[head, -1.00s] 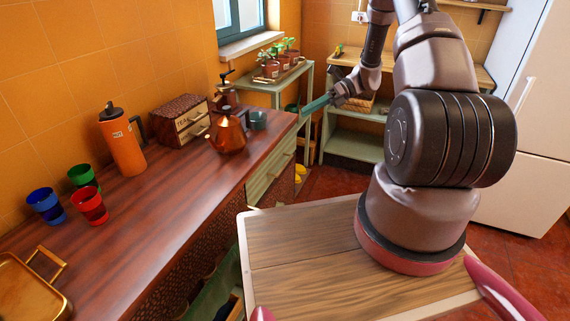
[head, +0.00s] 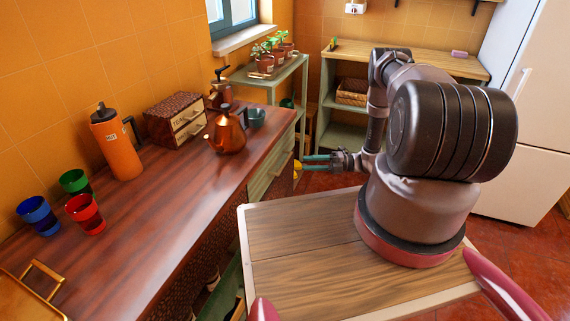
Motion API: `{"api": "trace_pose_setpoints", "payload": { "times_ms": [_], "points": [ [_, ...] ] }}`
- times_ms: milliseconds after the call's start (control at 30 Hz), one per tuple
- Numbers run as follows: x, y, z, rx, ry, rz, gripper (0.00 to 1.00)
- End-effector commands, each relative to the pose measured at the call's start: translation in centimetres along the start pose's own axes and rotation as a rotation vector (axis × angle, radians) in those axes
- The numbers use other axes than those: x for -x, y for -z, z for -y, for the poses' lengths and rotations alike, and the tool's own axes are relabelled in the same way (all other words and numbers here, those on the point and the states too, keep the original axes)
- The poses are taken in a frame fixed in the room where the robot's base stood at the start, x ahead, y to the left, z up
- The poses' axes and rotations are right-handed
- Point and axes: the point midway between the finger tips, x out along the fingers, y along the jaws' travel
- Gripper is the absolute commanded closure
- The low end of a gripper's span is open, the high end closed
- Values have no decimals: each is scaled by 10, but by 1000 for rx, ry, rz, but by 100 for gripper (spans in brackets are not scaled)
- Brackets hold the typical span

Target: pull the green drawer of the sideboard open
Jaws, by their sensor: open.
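The sideboard (head: 150,217) has a dark reddish wood top and runs along the left wall. The pale green drawer fronts (head: 262,186) show at its far right end, below the top's edge. A light handle (head: 283,167) shows on the upper front. My gripper (head: 304,163) has teal fingers pointing left, level with the upper drawer front and a little to its right. The fingers are apart, with nothing seen between them. I cannot tell whether they touch the handle. The drawer looks closed, seen at a steep angle.
A copper kettle (head: 227,134), a drawer box (head: 176,119), an orange flask (head: 117,145) and coloured cups (head: 85,213) stand on the sideboard. A plant stand (head: 270,77) is behind its far end. Red tiled floor (head: 325,181) is open right of the drawers.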

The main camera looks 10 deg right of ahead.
Motion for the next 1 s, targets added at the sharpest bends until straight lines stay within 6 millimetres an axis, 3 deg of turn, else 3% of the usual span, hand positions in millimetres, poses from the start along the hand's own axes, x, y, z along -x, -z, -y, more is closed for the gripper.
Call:
{"api": "trace_pose_setpoints", "payload": {
  "times_ms": [400,600,900,967,1000],
  "points": [
    [-76,1,-1,2,1,-3,56],
    [-93,1,-1,2,2,-2,56],
    [-95,0,-1,2,2,-1,56],
    [-95,0,-1,2,2,-1,75],
    [-95,0,-1,2,2,-1,91]
  ]
}}
